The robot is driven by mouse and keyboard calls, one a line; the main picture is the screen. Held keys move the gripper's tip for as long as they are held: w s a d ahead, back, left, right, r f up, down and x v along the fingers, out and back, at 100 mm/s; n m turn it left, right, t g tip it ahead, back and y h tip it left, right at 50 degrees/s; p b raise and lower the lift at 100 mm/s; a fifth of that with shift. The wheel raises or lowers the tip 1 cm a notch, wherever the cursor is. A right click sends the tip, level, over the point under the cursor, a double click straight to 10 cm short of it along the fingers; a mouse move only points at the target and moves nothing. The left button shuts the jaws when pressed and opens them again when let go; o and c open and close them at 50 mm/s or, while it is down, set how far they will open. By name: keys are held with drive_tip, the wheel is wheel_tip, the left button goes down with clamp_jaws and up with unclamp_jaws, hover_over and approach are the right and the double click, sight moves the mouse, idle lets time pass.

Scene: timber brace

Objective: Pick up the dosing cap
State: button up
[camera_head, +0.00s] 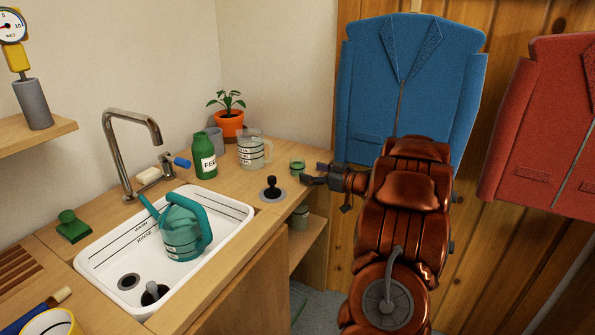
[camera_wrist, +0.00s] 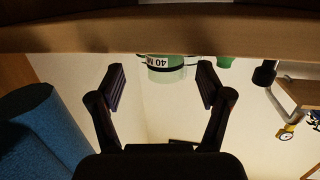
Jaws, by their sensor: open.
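The dosing cap is most likely the small translucent green cup (camera_head: 297,166) near the counter's right end. In the wrist view, which looks upside down, this cup (camera_wrist: 166,72) carries a dark band and a label reading "40 M", partly cut off. My gripper (camera_head: 313,173) is just right of the cup in the head view, at about its height. In the wrist view my gripper (camera_wrist: 160,83) is open, one finger on each side of the cup's line. The cup appears ahead between the fingertips, and I see no contact.
A black-knobbed disc (camera_head: 271,189) lies left of the cup. A clear measuring jug (camera_head: 252,150), green bottle (camera_head: 204,156) and potted plant (camera_head: 229,123) stand farther back. The sink (camera_head: 105,258) holds a teal watering can (camera_head: 183,231). A blue jacket (camera_head: 400,85) hangs behind my arm.

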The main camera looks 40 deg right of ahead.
sight(297, 169)
drive_tip(key=shift+w+a+f+b, duration=0.1)
drive_tip(key=shift+w+a+b, duration=0.1)
drive_tip(key=shift+w, duration=0.75)
drive_tip(key=shift+w+a+f+b, duration=0.15)
drive_tip(key=shift+w+a, duration=0.1)
drive_tip(key=shift+w, duration=0.75)
drive_tip(key=shift+w+a+f+b, duration=0.1)
drive_tip(key=shift+w+a, duration=0.1)
drive_tip(key=shift+w, duration=0.75)
drive_tip(key=c, duration=1.3)
